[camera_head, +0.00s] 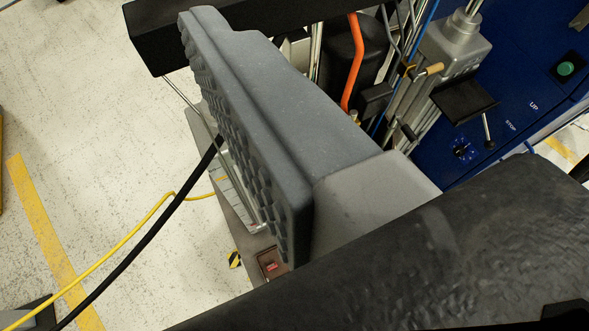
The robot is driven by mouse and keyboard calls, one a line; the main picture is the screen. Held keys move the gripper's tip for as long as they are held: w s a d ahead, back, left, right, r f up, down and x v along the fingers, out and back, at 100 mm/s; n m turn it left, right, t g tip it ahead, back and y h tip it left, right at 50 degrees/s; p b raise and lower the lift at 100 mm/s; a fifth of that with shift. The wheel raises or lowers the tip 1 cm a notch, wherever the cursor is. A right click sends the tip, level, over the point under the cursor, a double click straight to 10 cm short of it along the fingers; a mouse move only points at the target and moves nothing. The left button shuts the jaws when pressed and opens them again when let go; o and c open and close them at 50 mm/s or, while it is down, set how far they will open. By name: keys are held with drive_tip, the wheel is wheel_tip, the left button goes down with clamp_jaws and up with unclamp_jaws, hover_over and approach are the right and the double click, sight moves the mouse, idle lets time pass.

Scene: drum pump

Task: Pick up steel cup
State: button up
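I see no steel cup in this view; it may be hidden or out of frame. A large grey block with a bumpy face on its left side (265,95) fills the middle of the picture. It looks like one finger of my gripper, with a lighter grey base (372,200) at its lower right. I cannot make out a matching finger, so the opening does not show. Nothing is visibly held against the bumpy face. A dark, wrinkled surface (430,250) covers the lower right and hides what is behind it.
A blue control panel (530,85) with a green button (566,68) stands at upper right. Beside it are a grey metal unit (455,45), an orange tube (354,62) and rods. A black cable (150,235) and yellow cable (125,245) cross the floor side. The speckled floor (80,90) is mostly clear.

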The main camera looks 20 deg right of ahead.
drive_tip(key=w+f+m+g+h+p, duration=0.15)
drive_tip(key=w+f, duration=0.45)
drive_tip(key=f, duration=0.6)
drive_tip(key=w+f+m+h+p, duration=0.25)
drive_tip(key=w+f, duration=0.25)
drive_tip(key=f, duration=0.6)
drive_tip(key=s+d+f+m+g+h+p, duration=0.1)
drive_tip(key=s+d+f+m+h, duration=0.2)
drive_tip(key=d+f, duration=0.45)
drive_tip(key=s+d+f+m+g+h+p, duration=0.15)
drive_tip(key=s+d+f+h, duration=0.25)
drive_tip(key=d+f, duration=0.4)
drive_tip(key=shift+n, duration=0.35)
drive_tip(key=shift+s+f+b+x, duration=0.15)
drive_tip(key=shift+f+x, duration=0.1)
drive_tip(key=shift+x, duration=1.7)
drive_tip(key=shift+s+f+b+x, duration=0.1)
drive_tip(key=shift+f+b+x, duration=0.15)
drive_tip(key=shift+x, duration=1.7)
drive_tip(key=shift+s+f+b+x, duration=0.1)
drive_tip(key=shift+f+x, duration=0.2)
drive_tip(key=shift+x, duration=2.5)
drive_tip(key=shift+c, duration=0.4)
